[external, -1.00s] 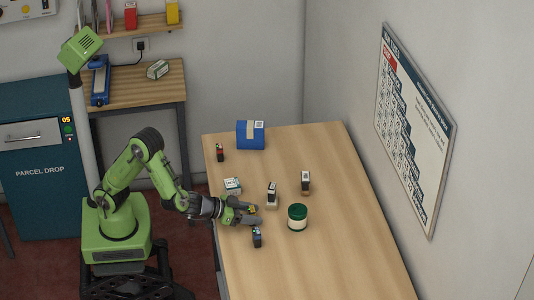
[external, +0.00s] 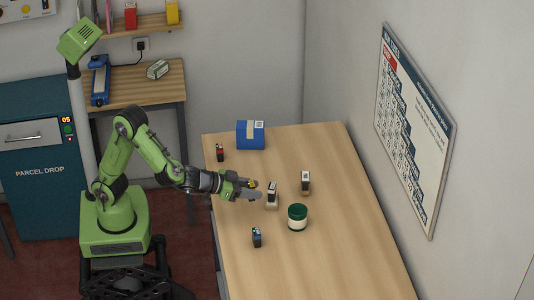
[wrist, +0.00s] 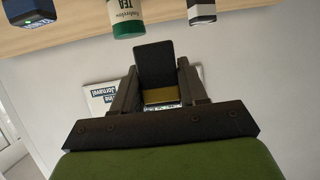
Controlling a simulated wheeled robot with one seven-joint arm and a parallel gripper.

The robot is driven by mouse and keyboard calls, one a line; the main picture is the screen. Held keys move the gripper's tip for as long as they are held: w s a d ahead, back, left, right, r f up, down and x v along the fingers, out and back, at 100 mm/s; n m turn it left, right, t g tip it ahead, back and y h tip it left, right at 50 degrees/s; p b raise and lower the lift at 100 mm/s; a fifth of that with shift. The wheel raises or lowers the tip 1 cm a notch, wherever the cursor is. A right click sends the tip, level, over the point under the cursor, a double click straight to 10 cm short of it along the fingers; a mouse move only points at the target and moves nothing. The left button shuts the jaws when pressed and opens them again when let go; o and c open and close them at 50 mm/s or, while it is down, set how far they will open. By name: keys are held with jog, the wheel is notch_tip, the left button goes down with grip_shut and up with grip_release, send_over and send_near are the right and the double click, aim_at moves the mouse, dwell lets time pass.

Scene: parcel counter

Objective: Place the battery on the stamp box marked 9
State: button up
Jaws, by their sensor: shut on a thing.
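My gripper (external: 250,190) is shut on a dark block with a gold band, the battery (wrist: 155,62), and holds it above the counter. Only a small yellow part of the battery (external: 254,184) shows in the external view. Just right of my gripper stands a black-topped stamp box with a pale lower part (external: 271,202). Similar small boxes stand to its right (external: 305,182), at the far left, black and red (external: 220,152), and nearer the front, black and blue (external: 257,237). I cannot read a 9 on any of them.
A green tea tin (external: 298,217) stands right of my gripper; it also shows in the wrist view (wrist: 127,22). A blue parcel (external: 251,135) sits at the back. The counter's front half (external: 320,272) is clear. A wall poster (external: 412,130) hangs at right.

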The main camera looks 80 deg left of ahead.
jog(key=s+a+r+n+g+y+b, duration=0.15)
jog(key=a+n+y, duration=0.25)
jog(key=a, duration=0.4)
jog(key=s+a+r+n+g+y, duration=0.2)
jog(key=a+n+g+y, duration=0.15)
jog(key=a, duration=0.35)
jog(key=shift+n+t+y, duration=0.35)
jog(key=shift+t+y, duration=0.05)
jog(key=shift+y, duration=0.05)
jog(key=f+b, duration=0.1)
jog(key=f, duration=0.2)
jog(key=f+b, duration=0.1)
jog(key=f, duration=0.2)
jog(key=f+b, duration=0.1)
jog(key=f, duration=0.2)
jog(key=shift+s+a+f, duration=0.15)
jog(key=shift+s+a, duration=0.05)
jog(key=shift+s, duration=0.1)
jog(key=shift+f+b, duration=0.2)
jog(key=shift+b, duration=0.25)
jog(key=o, duration=1.1)
jog(key=shift+r, duration=0.1)
